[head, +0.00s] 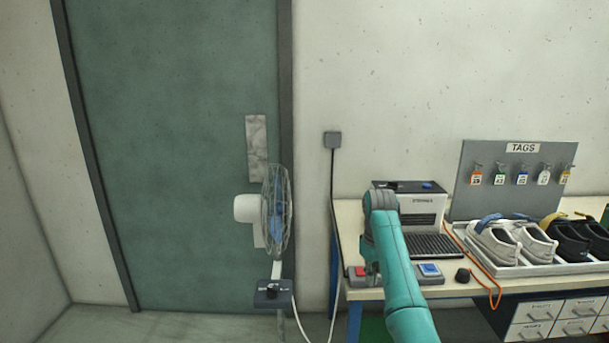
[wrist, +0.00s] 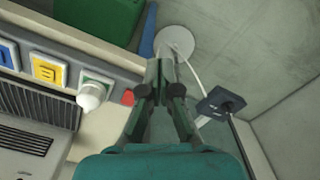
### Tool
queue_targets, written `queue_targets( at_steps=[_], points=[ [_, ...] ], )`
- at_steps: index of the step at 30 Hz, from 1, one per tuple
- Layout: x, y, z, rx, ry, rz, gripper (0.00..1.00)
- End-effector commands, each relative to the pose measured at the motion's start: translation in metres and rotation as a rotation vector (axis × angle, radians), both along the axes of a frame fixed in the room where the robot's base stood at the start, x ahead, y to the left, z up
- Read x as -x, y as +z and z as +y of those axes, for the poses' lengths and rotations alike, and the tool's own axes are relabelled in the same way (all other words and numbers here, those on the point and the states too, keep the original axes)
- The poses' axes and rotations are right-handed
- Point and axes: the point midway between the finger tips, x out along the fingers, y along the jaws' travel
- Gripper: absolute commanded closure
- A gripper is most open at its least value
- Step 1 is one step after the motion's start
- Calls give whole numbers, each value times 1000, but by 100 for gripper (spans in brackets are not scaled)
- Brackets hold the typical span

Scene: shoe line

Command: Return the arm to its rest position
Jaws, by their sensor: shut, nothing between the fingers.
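My gripper (wrist: 160,68) shows in the wrist view with its two fingers together and nothing between them. It is over the gap beside the workbench's edge, with the floor beyond. In the head view my teal arm (head: 397,270) reaches up from the bottom in front of the bench. Its fingers cannot be made out there.
A standing fan (head: 277,212) with a control box (head: 272,293) stands left of the arm. The workbench (head: 349,222) carries a white machine (head: 422,208), a tag board (head: 515,163) and a shoe tray (head: 520,270). A white knob (wrist: 92,96) is near my fingers.

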Motion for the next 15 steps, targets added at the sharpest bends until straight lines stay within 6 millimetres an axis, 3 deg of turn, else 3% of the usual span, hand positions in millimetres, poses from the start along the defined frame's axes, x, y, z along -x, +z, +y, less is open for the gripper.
queue_targets(
  at_steps=[8,15],
  points=[
    [2,-26,0,0,-9,-24,100],
    [7,-64,0,-1,-25,-58,100]
  ],
)
